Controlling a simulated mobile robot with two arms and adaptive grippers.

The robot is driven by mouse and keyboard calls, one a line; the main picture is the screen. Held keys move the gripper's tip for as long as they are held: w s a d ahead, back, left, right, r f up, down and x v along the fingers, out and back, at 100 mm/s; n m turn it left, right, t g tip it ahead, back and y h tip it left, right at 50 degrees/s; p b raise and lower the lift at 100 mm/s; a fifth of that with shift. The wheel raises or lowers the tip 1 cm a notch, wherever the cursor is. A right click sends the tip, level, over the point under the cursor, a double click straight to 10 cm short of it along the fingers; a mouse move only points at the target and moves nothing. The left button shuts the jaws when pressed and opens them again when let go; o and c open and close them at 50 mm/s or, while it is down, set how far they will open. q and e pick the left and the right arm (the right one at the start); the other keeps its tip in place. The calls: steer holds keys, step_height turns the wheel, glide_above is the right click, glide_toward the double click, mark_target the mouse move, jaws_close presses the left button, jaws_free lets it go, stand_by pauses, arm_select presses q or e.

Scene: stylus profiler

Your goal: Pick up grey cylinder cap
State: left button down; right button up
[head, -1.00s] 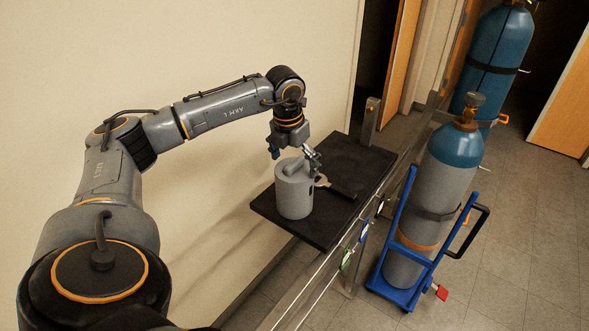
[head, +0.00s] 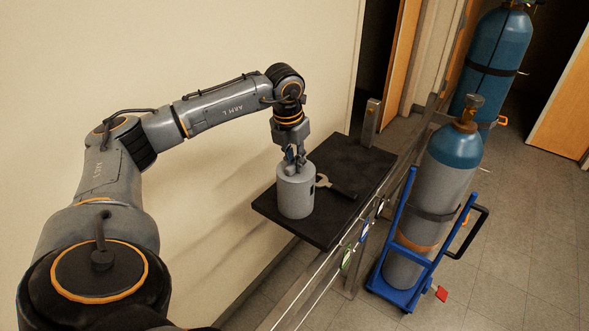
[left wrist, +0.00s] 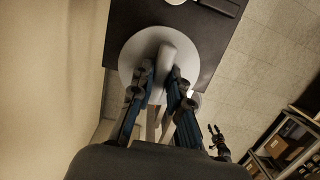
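The grey cylinder cap (head: 296,197) stands upright on a dark shelf (head: 337,178). In the left wrist view the cap (left wrist: 132,63) is seen from above, with a raised grip bar across its top. My left gripper (head: 293,162) points down over the cap. In the left wrist view its fingers (left wrist: 161,75) lie along both sides of the bar and look shut on it. The fingers hide part of the cap's top. My right gripper (left wrist: 213,131) shows small at the lower right of the left wrist view, its fingers apart and empty.
A wrench-like tool (head: 336,188) with a dark handle lies right beside the cap. A pale wall (head: 200,50) is behind the shelf. A gas cylinder (head: 440,190) on a blue cart (head: 400,290) stands to the right, past a metal rail with hanging tags.

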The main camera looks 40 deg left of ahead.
arm_select(q)
steer(key=shift+s+d+f, duration=0.2)
steer(key=shift+d+f, duration=0.1)
steer(key=shift+f, duration=0.35)
steer(key=shift+w+a+r+b, duration=0.15)
steer(key=shift+r+b, duration=0.1)
steer(key=shift+b, duration=0.35)
steer(key=shift+w+r+b, duration=0.25)
steer(key=shift+r+b, duration=0.2)
steer(key=shift+w+r+b, duration=0.2)
steer(key=shift+r+b, duration=0.2)
steer(key=shift+r, duration=0.05)
steer(key=s+d+r, duration=0.1)
steer(key=s+d+r+b, duration=0.1)
steer(key=r, duration=0.1)
steer(key=s+d+r, duration=0.1)
steer(key=r, duration=0.1)
steer(key=shift+s+r+b, duration=0.1)
steer(key=shift+r+b, duration=0.15)
steer(key=shift+b, duration=0.15)
steer(key=s+d+r, duration=0.5)
steer(key=s+d, duration=0.1)
steer(key=s, duration=0.1)
steer(key=shift+s+d, duration=0.15)
steer(key=shift+r, duration=0.1)
